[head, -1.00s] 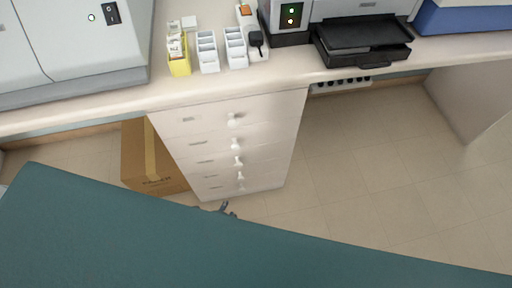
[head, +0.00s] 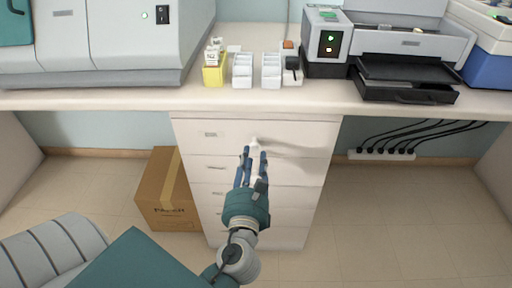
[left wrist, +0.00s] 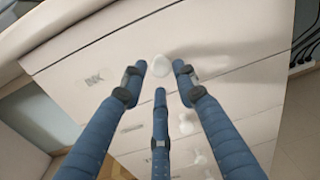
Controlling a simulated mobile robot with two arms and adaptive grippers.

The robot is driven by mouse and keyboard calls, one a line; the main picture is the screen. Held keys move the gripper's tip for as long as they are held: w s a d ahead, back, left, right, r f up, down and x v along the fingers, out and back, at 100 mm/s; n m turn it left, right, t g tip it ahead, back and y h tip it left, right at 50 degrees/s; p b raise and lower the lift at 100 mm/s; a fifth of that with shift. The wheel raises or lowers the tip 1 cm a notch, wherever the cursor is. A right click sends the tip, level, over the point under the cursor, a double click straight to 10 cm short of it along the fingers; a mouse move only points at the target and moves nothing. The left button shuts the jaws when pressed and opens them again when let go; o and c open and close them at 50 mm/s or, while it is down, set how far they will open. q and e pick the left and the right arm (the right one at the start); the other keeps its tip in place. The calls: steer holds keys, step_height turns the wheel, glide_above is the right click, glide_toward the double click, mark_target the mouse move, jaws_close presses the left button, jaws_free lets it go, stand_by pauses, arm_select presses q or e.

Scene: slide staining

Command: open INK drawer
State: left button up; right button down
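The white drawer unit (head: 310,165) stands under the counter, its drawers closed. Its top drawer (head: 225,134) has a label that I cannot fully read; in the left wrist view this drawer's label (left wrist: 93,79) seems to end in "NK". The top drawer's round white knob (head: 254,142) also shows in the left wrist view (left wrist: 160,66). My left gripper (head: 254,158) is open in front of the unit, its blue fingers pointing at this knob. In the left wrist view my left gripper (left wrist: 161,80) has fingertips spread around the knob, with visible gaps. My right gripper is out of view.
A cardboard box (head: 165,200) stands on the floor left of the drawers. The counter (head: 130,100) overhangs the unit and carries slide holders (head: 243,72), a printer (head: 405,70) and a large grey machine (head: 130,45). Cables (head: 400,135) hang to the right.

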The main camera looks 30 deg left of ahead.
mark_target(254, 149)
arm_select(q)
steer(key=x, duration=0.5)
steer(key=shift+w+a, duration=0.1)
steer(key=shift+w, duration=0.1)
jaws_close()
